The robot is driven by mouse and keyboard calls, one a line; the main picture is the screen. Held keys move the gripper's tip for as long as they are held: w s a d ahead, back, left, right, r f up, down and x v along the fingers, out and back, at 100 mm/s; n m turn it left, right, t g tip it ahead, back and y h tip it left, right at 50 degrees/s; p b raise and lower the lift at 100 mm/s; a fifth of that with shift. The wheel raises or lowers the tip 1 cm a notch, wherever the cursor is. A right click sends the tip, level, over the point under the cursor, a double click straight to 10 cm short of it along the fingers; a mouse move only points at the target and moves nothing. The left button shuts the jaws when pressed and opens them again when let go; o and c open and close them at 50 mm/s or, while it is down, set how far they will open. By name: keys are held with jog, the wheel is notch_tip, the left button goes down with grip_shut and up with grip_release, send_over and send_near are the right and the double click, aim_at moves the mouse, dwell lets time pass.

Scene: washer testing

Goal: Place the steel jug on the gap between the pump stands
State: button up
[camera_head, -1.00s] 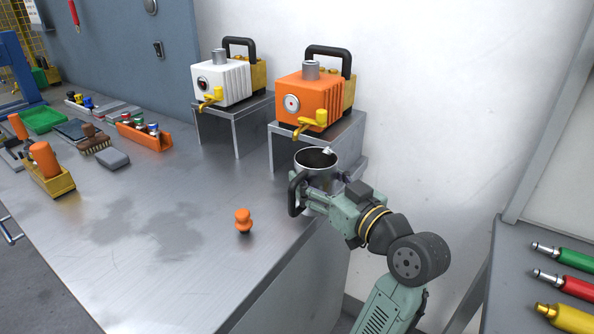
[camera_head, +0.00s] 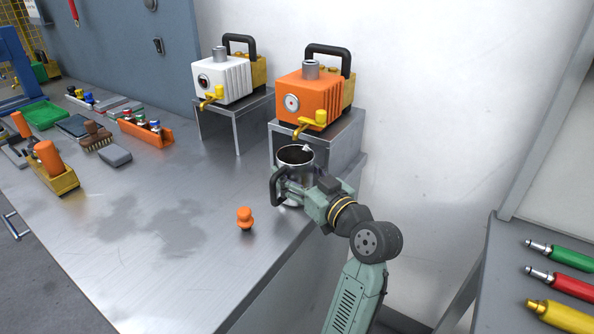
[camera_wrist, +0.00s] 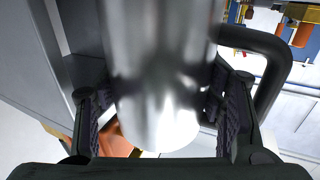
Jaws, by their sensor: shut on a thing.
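The steel jug (camera_head: 294,165) has an open top and a black handle on its left. My gripper (camera_head: 294,188) is shut on the jug's body, in front of the orange pump's stand. In the wrist view the jug (camera_wrist: 160,75) fills the middle between my two fingers (camera_wrist: 162,115), with its handle at the right. The white pump's stand (camera_head: 234,107) and the orange pump's stand (camera_head: 330,136) are grey metal. The gap between them (camera_head: 256,140) is a clear strip of bench. I cannot tell whether the jug touches the bench.
A white pump (camera_head: 222,80) and an orange pump (camera_head: 310,98) stand on the stands, yellow taps forward. An orange knob-shaped piece (camera_head: 245,219) stands on the bench (camera_head: 150,260) left of my gripper. An orange rack (camera_head: 146,133) and a grey block (camera_head: 115,155) lie further left.

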jog(key=shift+f, duration=0.15)
jog(key=shift+f, duration=0.15)
jog(key=o, duration=1.2)
jog(key=shift+o, duration=0.2)
